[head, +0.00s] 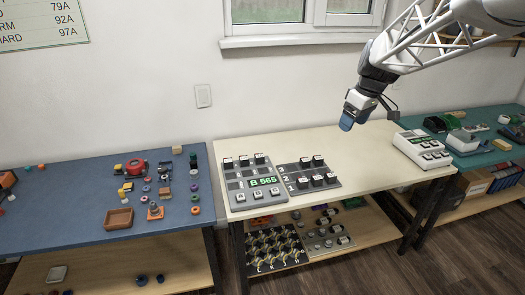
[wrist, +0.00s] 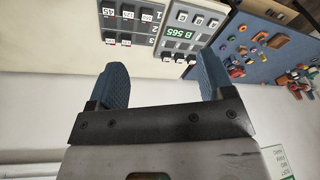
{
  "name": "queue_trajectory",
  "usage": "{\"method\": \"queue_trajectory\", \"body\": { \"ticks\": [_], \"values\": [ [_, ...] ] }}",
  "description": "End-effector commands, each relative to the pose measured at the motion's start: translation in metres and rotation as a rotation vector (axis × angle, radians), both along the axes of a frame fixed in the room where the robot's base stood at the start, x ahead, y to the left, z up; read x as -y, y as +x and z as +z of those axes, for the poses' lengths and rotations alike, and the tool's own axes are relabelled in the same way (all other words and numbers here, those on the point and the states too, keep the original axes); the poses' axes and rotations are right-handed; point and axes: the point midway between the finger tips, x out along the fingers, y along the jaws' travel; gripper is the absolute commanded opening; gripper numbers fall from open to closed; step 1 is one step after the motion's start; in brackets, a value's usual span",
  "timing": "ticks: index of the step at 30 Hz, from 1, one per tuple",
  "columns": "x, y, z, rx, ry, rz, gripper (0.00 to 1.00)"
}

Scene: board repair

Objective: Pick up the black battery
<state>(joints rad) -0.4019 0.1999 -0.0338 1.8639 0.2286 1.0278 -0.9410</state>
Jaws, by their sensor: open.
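My gripper (head: 347,122) is up in the air above the back of the cream table (head: 365,165), apart from everything on it. In the wrist view its two blue fingers (wrist: 158,75) are spread wide with nothing between them. On the table is a grey device board (head: 236,198) with a green "B 565" display and several black blocks with white faces. Beside it on the right is a grey numbered rack (head: 291,173) holding several similar black blocks (head: 317,180). Both boards also show in the wrist view. I cannot tell which dark piece is the black battery.
A white device (head: 422,150) stands at the table's right end. A blue table (head: 60,215) with small coloured parts is at left, a green one (head: 480,157) at right. A shelf below holds a black cable panel (head: 272,249). The cream table's middle right is clear.

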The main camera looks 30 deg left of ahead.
Motion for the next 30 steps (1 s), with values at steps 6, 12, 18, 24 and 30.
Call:
{"method": "queue_trajectory", "body": {
  "ticks": [6,12,18,24,30],
  "values": [
    [-0.056,0.029,-0.021,-0.003,0.015,0.132,0.74],
    [-0.108,0.050,-0.041,-0.003,0.031,0.251,0.74],
    [-0.161,0.067,-0.067,-0.004,0.049,0.370,0.74],
    [-0.214,0.079,-0.094,-0.001,0.068,0.488,0.74],
    [-0.269,0.087,-0.125,0.001,0.089,0.607,0.74]
  ]
}}
